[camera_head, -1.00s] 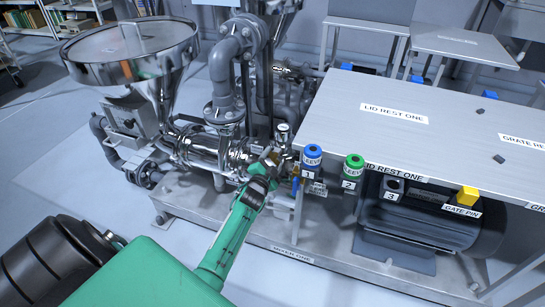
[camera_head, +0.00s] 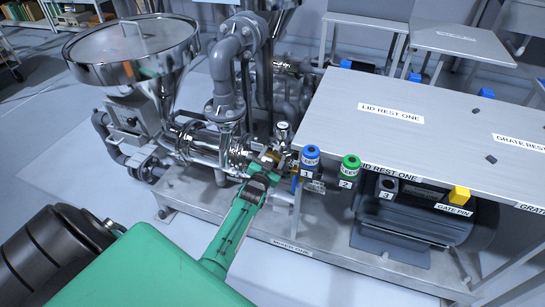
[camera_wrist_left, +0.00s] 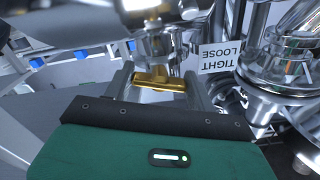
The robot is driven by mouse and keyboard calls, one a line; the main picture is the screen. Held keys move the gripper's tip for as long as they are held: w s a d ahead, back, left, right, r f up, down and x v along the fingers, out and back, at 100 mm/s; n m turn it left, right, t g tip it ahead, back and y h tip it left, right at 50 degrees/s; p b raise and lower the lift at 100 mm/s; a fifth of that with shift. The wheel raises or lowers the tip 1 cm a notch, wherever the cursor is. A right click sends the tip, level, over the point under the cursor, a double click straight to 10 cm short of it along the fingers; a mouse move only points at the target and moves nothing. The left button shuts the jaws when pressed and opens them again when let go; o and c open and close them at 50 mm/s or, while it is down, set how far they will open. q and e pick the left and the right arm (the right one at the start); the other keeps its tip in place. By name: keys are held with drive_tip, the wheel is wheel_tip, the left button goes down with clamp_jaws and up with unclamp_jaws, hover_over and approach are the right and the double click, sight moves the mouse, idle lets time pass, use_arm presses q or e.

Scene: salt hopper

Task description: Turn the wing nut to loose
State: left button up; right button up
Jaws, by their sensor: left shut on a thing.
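The brass wing nut (camera_wrist_left: 158,82) sits between the fingers of my left gripper (camera_wrist_left: 160,92) in the left wrist view, under a metal fitting. The gripper is shut on it. A white label reading TIGHT and LOOSE (camera_wrist_left: 219,57) is beside it, upside down in this view. In the head view my left gripper (camera_head: 268,160) reaches the pipework beside the clamp at the hopper's outlet, and the nut is mostly hidden there. My right gripper is not in view.
The steel hopper (camera_head: 130,50) with its lid stands at the left. A steel table (camera_head: 340,110) labelled LID REST ONE is at the right, with a blue sleeve (camera_head: 310,155), a green sleeve (camera_head: 350,165) and a yellow gate pin (camera_head: 459,195) along its front edge.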

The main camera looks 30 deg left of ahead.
use_arm(q)
drive_tip(key=shift+f, duration=0.1)
drive_tip(key=o, duration=1)
drive_tip(key=shift+s, duration=0.1)
drive_tip(key=shift+p+v, duration=0.9)
drive_tip(key=shift+v, duration=5.95)
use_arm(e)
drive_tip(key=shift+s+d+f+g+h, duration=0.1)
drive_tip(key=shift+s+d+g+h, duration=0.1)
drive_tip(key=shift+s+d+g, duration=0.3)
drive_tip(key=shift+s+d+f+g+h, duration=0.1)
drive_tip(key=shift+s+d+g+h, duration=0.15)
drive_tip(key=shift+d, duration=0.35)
use_arm(q)
drive_tip(key=shift+d, duration=0.1)
